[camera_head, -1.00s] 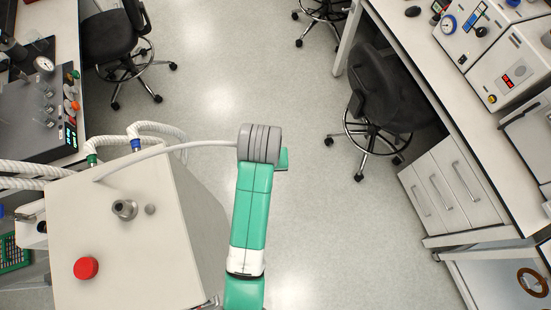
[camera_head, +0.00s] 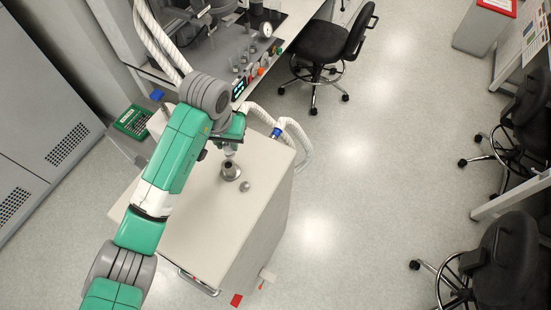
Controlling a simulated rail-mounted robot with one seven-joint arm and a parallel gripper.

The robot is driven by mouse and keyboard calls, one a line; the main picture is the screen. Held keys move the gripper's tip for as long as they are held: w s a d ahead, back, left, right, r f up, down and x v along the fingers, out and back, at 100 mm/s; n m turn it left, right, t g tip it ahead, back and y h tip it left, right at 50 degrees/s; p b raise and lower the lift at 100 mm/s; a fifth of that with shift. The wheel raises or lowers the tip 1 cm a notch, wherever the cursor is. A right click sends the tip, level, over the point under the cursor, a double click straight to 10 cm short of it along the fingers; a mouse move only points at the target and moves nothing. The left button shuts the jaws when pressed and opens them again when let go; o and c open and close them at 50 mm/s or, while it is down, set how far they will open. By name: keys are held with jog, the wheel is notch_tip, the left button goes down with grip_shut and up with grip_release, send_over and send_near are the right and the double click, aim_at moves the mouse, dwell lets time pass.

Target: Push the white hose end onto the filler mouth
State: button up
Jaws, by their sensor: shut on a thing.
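The filler mouth (camera_head: 231,171) is a short metal neck with a dark opening on top of the white cabinet (camera_head: 215,235). My gripper (camera_head: 229,149) is just above and behind it in the picture, partly hidden by my wrist. It is shut on the white hose end (camera_head: 230,154), of which only a small pale piece shows, close over the mouth. I cannot tell whether the hose end touches the mouth. The rest of the thin hose is hidden behind my arm.
A small grey knob (camera_head: 245,186) stands right of the mouth. A bench with instruments (camera_head: 265,60) is behind. The floor to the right is clear up to the chairs (camera_head: 494,255).

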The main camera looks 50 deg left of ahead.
jog(key=shift+s+a+r, duration=0.15)
jog(key=shift+s+a, duration=0.4)
jog(key=shift+a, duration=0.1)
notch_tip(320, 180, down, 6)
jog(key=b, duration=0.5)
jog(key=shift+r, duration=0.1)
jog(key=shift+r, duration=0.1)
dwell(0.5)
jog(key=shift+p, duration=0.95)
dwell(1.0)
jog(key=shift+f, duration=0.75)
dwell(0.3)
jog(key=o, duration=1)
